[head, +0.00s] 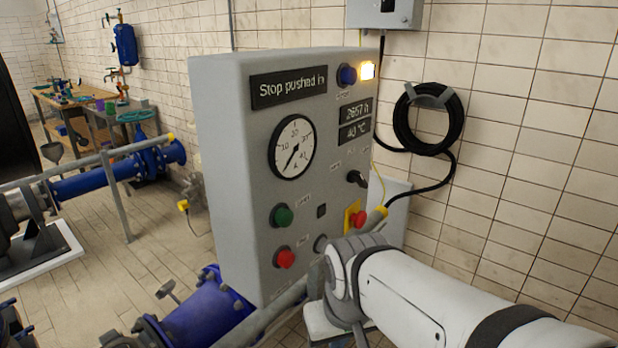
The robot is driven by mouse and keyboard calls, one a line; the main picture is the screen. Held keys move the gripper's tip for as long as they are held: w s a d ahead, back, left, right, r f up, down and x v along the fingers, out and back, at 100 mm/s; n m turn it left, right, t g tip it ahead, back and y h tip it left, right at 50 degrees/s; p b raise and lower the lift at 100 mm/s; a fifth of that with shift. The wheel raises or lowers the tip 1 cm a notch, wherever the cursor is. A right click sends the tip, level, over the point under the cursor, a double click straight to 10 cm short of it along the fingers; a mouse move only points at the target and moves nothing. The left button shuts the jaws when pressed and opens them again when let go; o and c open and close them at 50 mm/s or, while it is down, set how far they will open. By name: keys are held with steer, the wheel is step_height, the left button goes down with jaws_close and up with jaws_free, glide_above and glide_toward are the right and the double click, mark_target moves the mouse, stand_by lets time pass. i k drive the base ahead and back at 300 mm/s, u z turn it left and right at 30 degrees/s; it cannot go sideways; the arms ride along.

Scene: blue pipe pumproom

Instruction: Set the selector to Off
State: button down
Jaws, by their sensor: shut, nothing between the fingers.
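The grey control cabinet (225,150) stands upright in the middle of the head view. A black selector knob (356,178) sits on the right side of its front, with small labels above it. The labels and the knob's exact setting are too small to read. My arm comes in from the lower right, and its wrist is in front of the cabinet's lower right part, below the selector. My gripper's fingers do not show.
The display (289,87) reads "Stop pushed in". A red mushroom button (360,218) on a yellow plate is below the selector. Green (282,215) and red (285,258) buttons are at left. A lamp (367,71) glows. A black cable coil (428,118) hangs on the wall.

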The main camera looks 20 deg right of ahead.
mark_target(353, 176)
steer(key=u, duration=1.45)
steer(key=k, duration=1.6)
steer(key=z, duration=1.3)
steer(key=i, duration=1)
steer(key=z, duration=0.1)
